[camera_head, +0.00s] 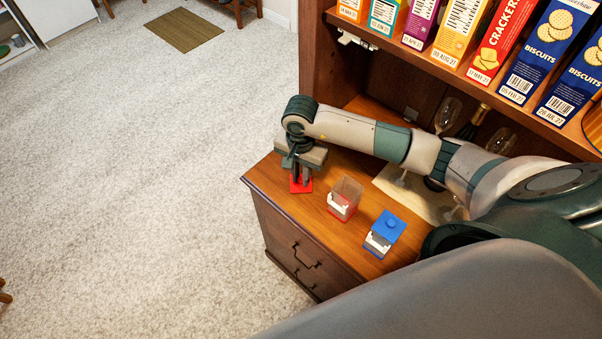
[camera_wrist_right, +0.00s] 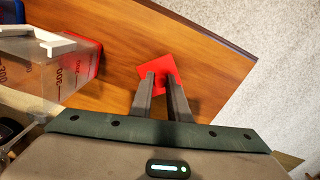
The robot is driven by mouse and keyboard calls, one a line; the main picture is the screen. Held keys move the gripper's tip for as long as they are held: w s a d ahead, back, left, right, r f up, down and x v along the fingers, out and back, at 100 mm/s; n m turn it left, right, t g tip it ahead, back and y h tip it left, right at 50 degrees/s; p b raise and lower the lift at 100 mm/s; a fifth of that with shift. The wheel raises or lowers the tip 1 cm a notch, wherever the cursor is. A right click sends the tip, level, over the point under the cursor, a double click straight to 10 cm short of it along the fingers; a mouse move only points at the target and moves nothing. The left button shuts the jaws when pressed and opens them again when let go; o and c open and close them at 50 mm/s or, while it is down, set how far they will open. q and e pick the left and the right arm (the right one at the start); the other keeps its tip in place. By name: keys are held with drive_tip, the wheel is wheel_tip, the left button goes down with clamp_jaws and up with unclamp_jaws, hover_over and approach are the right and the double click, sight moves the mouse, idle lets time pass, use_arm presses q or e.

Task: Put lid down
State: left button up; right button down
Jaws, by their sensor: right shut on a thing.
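A red lid (camera_head: 301,185) is at the far left corner of the wooden counter, under my right gripper (camera_head: 299,182). In the right wrist view the red lid (camera_wrist_right: 159,77) appears flat, at or just above the wood. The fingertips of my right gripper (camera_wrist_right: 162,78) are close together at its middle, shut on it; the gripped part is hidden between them. An open clear container with a red base (camera_head: 344,198) stands to the right of the lid, and part of it shows in the right wrist view (camera_wrist_right: 60,65). My left gripper is not in view.
A container with a blue lid (camera_head: 385,233) stands on the counter (camera_head: 318,222) nearer to me. Wine glasses (camera_head: 447,115) and a bottle (camera_head: 473,122) stand at the back under a shelf of boxes (camera_head: 505,45). The counter's left edge is close to the red lid.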

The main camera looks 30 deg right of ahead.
sight(301, 178)
drive_tip(key=shift+f+b, duration=0.25)
drive_tip(key=shift+b, duration=0.05)
drive_tip(key=c, duration=1.7)
unclamp_jaws()
drive_tip(key=shift+r, duration=0.1)
drive_tip(key=shift+r+p, duration=0.25)
drive_tip(key=shift+p, duration=0.05)
drive_tip(key=shift+w+r+b, duration=0.1)
drive_tip(key=shift+r+b, duration=0.2)
drive_tip(key=shift+r, duration=0.05)
drive_tip(key=shift+r+b, duration=1.85)
drive_tip(key=shift+r, duration=3.7)
drive_tip(key=shift+a, duration=0.15)
